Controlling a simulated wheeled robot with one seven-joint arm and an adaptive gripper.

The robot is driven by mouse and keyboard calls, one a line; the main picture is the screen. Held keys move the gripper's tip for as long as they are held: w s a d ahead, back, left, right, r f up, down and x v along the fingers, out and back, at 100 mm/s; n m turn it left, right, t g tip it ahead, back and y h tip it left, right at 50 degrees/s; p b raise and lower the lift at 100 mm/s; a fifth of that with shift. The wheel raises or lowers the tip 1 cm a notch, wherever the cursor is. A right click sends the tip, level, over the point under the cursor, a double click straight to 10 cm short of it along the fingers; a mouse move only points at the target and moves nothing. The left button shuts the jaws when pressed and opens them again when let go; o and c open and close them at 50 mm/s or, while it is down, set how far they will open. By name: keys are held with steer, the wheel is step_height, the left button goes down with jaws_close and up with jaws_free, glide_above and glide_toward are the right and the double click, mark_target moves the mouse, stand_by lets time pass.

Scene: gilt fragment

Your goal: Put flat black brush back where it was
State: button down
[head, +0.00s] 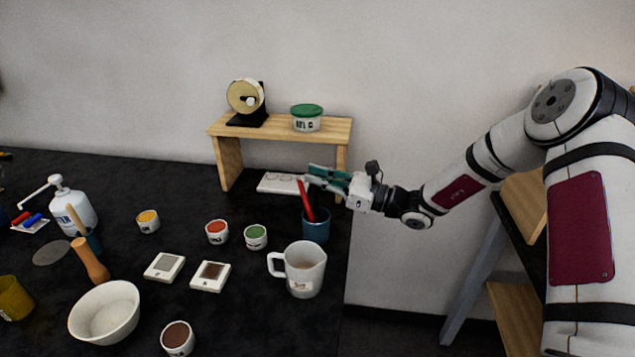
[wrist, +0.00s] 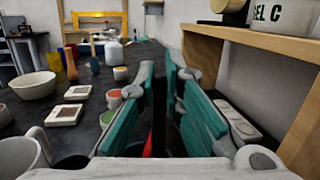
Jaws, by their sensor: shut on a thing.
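My gripper (head: 314,176), with green finger pads, is just above a blue cup (head: 316,231) at the right end of the black table. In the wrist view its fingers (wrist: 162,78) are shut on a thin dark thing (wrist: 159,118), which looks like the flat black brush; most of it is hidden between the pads. In the head view I cannot make the brush out. A red handle (head: 306,203) stands tilted in the blue cup, and a bit of red also shows below the fingers in the wrist view (wrist: 148,148).
A wooden shelf (head: 335,130) stands close behind my gripper, with a white palette (head: 280,184) under it. A white jug (head: 304,270) stands in front of the blue cup. Small paint pots, including a green one (head: 256,238), stand to the left.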

steer(key=shift+f, duration=0.55)
steer(key=c, duration=2)
jaws_free()
